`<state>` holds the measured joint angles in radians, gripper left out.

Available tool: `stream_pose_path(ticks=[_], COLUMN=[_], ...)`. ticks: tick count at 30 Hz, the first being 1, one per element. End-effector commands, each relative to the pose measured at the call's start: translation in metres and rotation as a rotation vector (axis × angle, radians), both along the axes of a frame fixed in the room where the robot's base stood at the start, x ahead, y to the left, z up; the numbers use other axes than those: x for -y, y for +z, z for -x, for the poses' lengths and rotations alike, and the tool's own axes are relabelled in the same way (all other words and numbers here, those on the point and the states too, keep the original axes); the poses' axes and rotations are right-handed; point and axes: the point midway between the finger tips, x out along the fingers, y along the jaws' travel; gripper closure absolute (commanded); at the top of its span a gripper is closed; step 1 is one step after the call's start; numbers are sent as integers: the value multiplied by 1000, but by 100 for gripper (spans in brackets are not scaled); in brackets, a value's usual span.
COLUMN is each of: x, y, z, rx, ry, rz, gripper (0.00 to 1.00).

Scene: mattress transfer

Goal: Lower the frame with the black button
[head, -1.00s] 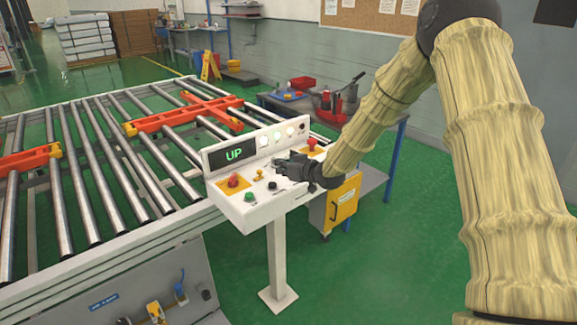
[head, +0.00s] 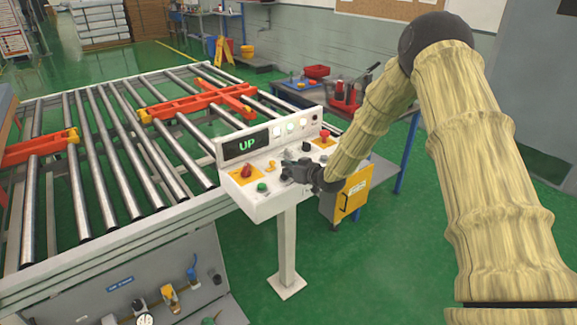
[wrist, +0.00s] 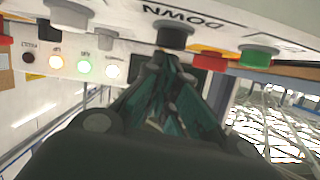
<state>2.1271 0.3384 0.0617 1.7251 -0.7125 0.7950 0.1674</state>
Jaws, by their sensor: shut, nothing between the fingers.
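The white control panel (head: 255,207) stands on a post beside the roller table, its screen (head: 246,144) reading "UP" in green. In the wrist view the panel is upside down, and a black button (wrist: 173,34) sits by the word "DOWN". My gripper (head: 288,173) is over the panel's front part. In the wrist view my gripper (wrist: 165,62) is shut and empty, its fingertips close to this black button; I cannot tell whether they touch it. In the head view the gripper largely hides that button. Orange frame bars (head: 200,103) stand across the rollers.
A red knob (head: 246,171) and a green button (head: 262,187) are left of my gripper; a second red knob (head: 324,135) is at the panel's right. Lit lamps (head: 290,126) line the panel's back. A blue table (head: 385,150) with tools stands behind.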

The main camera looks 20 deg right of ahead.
Motion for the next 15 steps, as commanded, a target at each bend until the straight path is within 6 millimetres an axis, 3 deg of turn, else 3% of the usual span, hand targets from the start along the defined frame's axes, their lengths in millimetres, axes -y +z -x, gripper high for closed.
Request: stream_pose_path(ticks=[8,15], x=[0,0], y=[-2,-18], z=[0,0], rx=[0,0], ry=[0,0], rz=[0,0], gripper=[100,100])
